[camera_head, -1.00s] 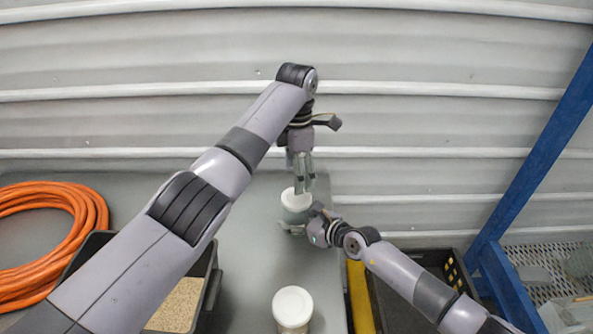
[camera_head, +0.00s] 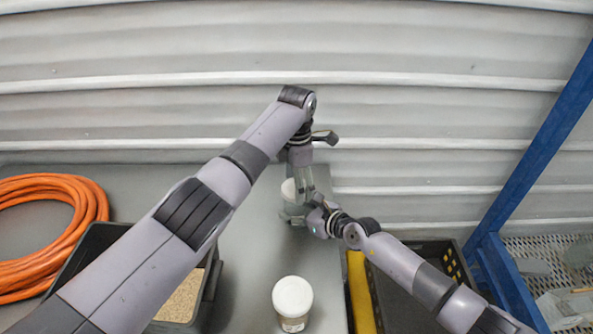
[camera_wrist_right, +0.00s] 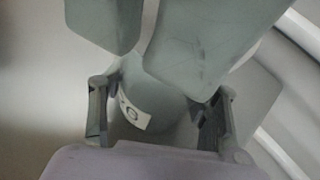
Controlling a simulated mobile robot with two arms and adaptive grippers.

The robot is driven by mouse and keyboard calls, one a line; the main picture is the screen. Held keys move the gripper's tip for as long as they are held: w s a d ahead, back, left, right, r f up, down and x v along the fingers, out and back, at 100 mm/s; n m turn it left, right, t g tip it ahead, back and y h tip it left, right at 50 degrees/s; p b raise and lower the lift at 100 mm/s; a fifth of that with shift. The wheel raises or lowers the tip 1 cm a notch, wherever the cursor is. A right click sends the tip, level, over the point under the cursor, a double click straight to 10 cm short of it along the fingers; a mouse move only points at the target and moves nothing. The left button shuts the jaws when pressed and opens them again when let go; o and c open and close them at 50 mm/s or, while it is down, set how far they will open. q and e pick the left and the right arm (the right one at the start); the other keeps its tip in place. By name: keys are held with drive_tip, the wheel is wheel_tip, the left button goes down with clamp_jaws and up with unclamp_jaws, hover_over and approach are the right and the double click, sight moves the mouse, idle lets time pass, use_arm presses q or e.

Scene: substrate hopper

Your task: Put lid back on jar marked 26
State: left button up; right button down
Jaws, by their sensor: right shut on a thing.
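A small jar with a white top (camera_head: 288,189) stands at the back of the grey table. In the right wrist view its pale body (camera_wrist_right: 165,95) carries a white label with dark digits, partly hidden; I cannot read the number surely. My right gripper (camera_head: 297,215) is shut on this jar from the side, one finger on each side of it. My left gripper (camera_head: 305,200) points down at the jar's top, its fingers overlapping it. Its two broad finger pads hang close above the jar in the right wrist view (camera_wrist_right: 145,30). Whether they hold a lid is hidden.
Another white-lidded jar (camera_head: 292,297) stands at the front of the table. A black bin (camera_head: 62,283) with grainy substrate and an orange hose coil (camera_head: 88,235) lie left. A dark crate (camera_head: 456,262) and blue post (camera_head: 530,170) are right. The corrugated wall is close behind.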

use_arm(q)
drive_tip(key=shift+f, duration=0.65)
drive_tip(key=shift+c, duration=0.4)
